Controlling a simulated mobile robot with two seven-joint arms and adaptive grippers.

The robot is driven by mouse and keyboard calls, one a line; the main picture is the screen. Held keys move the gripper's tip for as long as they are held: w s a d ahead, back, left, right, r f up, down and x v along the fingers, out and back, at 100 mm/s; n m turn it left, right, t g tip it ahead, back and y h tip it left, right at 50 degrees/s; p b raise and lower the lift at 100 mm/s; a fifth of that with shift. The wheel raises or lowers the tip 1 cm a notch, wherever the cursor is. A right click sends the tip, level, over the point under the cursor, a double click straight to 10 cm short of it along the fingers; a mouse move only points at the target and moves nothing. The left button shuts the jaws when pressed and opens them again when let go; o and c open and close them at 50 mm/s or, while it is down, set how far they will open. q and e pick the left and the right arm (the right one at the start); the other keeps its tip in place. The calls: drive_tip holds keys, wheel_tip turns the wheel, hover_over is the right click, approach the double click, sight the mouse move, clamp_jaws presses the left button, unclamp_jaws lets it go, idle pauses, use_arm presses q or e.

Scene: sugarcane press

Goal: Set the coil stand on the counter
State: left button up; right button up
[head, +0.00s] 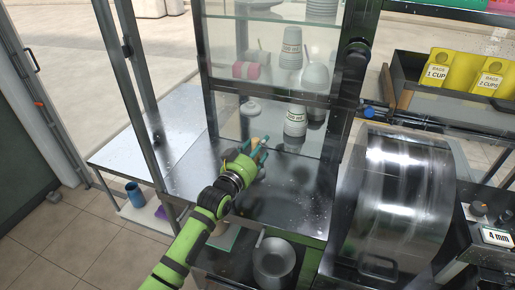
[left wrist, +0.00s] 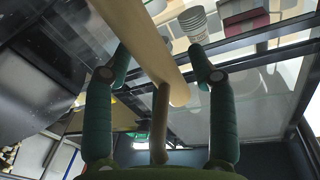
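My left gripper (head: 258,148) is at the metal counter (head: 290,205), in front of the glass case. In the left wrist view its two teal fingers (left wrist: 160,62) stand apart. A pale tan bar (left wrist: 150,50) runs slantwise between the fingertips, with a brown rod (left wrist: 159,125) below it. These may be the coil stand; I cannot be sure. The left fingertip meets or overlaps the bar's edge; whether both fingers grip it is unclear. In the head view a small tan patch (head: 255,142) shows at the fingertips. My right gripper is not seen.
Stacked cups (head: 295,120) and a pinkish-red box (head: 246,71) stand behind the glass. A shiny metal drum (head: 398,200) is on the right. A metal pot (head: 273,260) sits below the counter's front. The counter right of the gripper is mostly clear.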

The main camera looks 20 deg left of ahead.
use_arm(q)
drive_tip(key=shift+r, duration=0.15)
drive_tip(key=s+a+b, duration=0.2)
drive_tip(key=s, duration=1)
